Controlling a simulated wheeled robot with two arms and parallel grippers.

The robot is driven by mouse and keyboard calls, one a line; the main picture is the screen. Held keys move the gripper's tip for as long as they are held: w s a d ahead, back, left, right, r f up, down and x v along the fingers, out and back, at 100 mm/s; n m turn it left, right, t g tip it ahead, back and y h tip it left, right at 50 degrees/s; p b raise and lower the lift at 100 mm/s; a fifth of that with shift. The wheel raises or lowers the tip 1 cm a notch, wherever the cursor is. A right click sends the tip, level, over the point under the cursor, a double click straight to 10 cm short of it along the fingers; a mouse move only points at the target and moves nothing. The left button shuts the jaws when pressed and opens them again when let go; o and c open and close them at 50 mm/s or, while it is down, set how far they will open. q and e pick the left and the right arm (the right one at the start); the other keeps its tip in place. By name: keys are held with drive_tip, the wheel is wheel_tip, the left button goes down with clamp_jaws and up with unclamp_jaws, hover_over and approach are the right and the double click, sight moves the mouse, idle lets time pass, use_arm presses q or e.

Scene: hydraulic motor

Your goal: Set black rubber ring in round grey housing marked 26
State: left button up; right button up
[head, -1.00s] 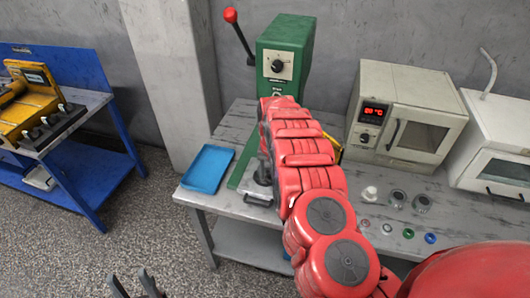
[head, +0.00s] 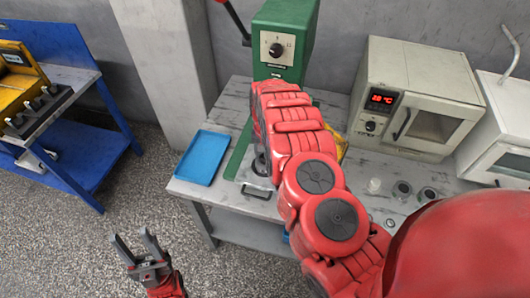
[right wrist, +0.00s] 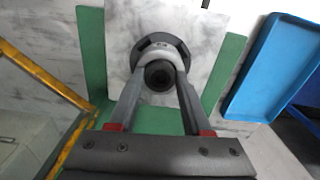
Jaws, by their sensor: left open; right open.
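In the right wrist view, a round grey housing (right wrist: 163,48) with a dark outer rim sits on a pale plate on the green press base. A black round part (right wrist: 159,76) is at its middle; I cannot tell whether it is the rubber ring, nor read a 26. My right gripper (right wrist: 160,66) is open, its fingertips over the housing on both sides of the black part. I cannot tell whether they touch it. In the head view, my right arm hides most of this spot. My left gripper (head: 138,250) is open and empty over the floor, in front of the table.
The green press (head: 284,30) stands behind the right gripper. A blue tray (head: 202,157) lies on the table's left end. An oven (head: 425,95) and a white box (head: 500,150) stand at right. Small round parts (head: 402,189) lie before the oven, partly hidden by my arm.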

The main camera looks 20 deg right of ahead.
sight(264, 157)
drive_tip(key=o, duration=0.4)
drive_tip(key=shift+a+r, duration=0.1)
drive_tip(key=shift+a, duration=0.1)
drive_tip(key=shift+w+d, duration=0.1)
drive_tip(key=shift+d, duration=0.1)
drive_tip(key=shift+r, duration=0.3)
wheel_tip(264, 157, up, 5)
drive_tip(key=shift+a+b, duration=0.1)
drive_tip(key=shift+b, duration=0.9)
wheel_tip(264, 157, up, 6)
drive_tip(key=p, duration=0.5)
drive_tip(key=shift+r, duration=0.15)
